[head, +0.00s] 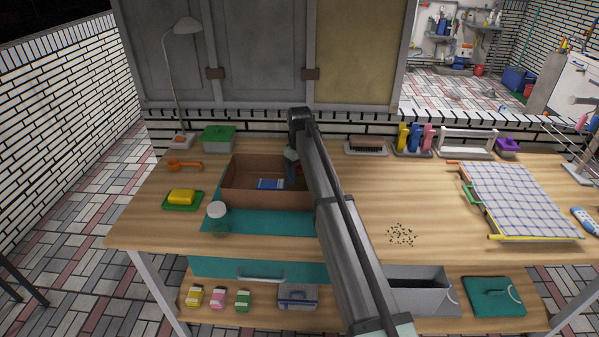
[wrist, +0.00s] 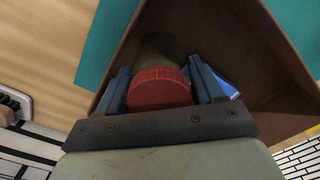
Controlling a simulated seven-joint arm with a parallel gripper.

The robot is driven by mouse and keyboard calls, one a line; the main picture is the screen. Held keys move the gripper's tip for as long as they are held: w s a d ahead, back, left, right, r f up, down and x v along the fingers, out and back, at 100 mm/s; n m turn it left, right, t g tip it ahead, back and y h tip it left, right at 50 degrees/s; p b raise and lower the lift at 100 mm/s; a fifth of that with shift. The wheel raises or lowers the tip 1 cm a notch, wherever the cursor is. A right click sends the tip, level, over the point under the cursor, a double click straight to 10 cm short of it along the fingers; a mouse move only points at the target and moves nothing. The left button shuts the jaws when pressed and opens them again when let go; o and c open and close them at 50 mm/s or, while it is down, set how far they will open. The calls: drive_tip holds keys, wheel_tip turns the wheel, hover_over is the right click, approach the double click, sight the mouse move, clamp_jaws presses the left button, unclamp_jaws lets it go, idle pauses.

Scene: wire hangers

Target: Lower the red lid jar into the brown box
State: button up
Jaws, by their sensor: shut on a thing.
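The brown box (head: 262,200) stands open on a teal mat on the table, and its inner walls fill much of the wrist view (wrist: 255,50). My gripper (wrist: 163,88) is shut on the red lid jar (wrist: 158,90), with one blue finger on each side of the red lid. The jar's body extends beyond the lid, over the box interior. In the head view my gripper (head: 293,172) is at the box's right part, and my arm hides most of the jar. I cannot tell whether the jar touches the box floor.
A blue item (head: 270,184) lies inside the box. A white-lidded jar (head: 217,217) stands in front of the box's left corner. A green-lidded container (head: 218,138) is behind it, and a yellow sponge (head: 181,197) lies to the left. The table right of my arm has free room.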

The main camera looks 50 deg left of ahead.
drive_tip(key=shift+f, duration=0.75)
idle(0.5)
drive_tip(key=o, duration=1.2)
drive_tip(key=shift+o, duration=0.2)
wheel_tip(320, 180, up, 14)
drive_tip(key=shift+f, duration=0.1)
